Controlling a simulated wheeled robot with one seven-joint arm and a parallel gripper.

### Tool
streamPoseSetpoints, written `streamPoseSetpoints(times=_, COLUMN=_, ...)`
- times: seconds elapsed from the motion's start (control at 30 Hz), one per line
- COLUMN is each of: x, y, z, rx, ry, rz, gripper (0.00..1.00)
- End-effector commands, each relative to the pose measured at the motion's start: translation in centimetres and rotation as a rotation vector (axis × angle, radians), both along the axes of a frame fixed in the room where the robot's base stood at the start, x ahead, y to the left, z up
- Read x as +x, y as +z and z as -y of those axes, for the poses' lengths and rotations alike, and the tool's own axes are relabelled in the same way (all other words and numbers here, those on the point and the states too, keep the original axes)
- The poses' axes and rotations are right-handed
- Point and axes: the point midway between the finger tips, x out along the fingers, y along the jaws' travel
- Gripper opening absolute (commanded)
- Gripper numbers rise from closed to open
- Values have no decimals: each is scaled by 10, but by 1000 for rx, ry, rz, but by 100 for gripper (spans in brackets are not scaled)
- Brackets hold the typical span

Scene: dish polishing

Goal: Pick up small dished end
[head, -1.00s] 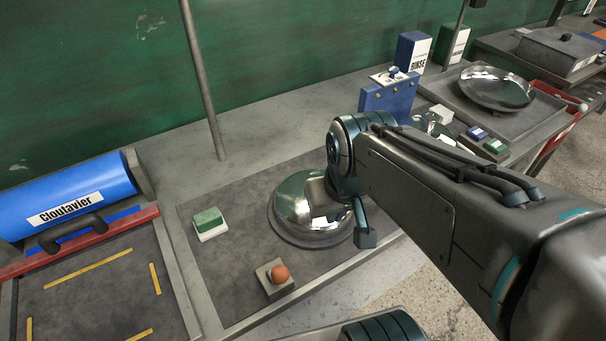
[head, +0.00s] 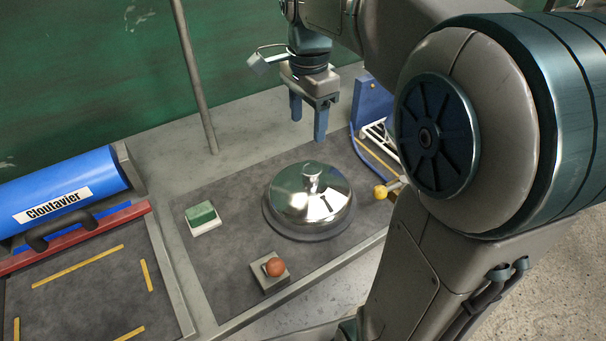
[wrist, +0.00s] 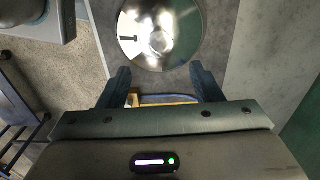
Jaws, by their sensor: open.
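The small dished end (head: 309,197) is a shiny metal dome with a knob on top. It rests on a dark round base on the grey mat (head: 235,270). In the wrist view the dome (wrist: 160,30) lies beyond the fingertips, near the top of the picture. My gripper (head: 308,118) is open and empty, pointing down, above and behind the dome in the head view. Its two blue-grey fingers (wrist: 162,80) show apart in the wrist view, with nothing between them. They do not touch the dome.
A green-and-white block (head: 202,217) lies left of the dome, and an orange ball on a grey block (head: 271,269) lies in front. A yellow-knobbed lever (head: 381,191) and a blue box (head: 372,103) stand right. A blue cylinder (head: 60,195) lies far left. An upright pole (head: 195,80) stands behind.

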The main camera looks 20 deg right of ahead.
Motion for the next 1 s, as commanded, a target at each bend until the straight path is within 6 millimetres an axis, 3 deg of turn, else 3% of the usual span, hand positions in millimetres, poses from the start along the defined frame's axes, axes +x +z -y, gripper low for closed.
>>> streamPoseSetpoints(times=0.17, x=3, y=-14, z=0, rx=0, ry=-30, rz=-10, gripper=59)
streamPoseSetpoints(times=0.5, x=2, y=-76, z=1, rx=0, ry=-27, rz=-9, gripper=59)
streamPoseSetpoints(times=0.77, x=2, y=-95, z=4, rx=0, ry=-28, rz=-9, gripper=59)
streamPoseSetpoints(times=1.0, x=1, y=-130, z=9, rx=0, ry=-26, rz=-9, gripper=59)
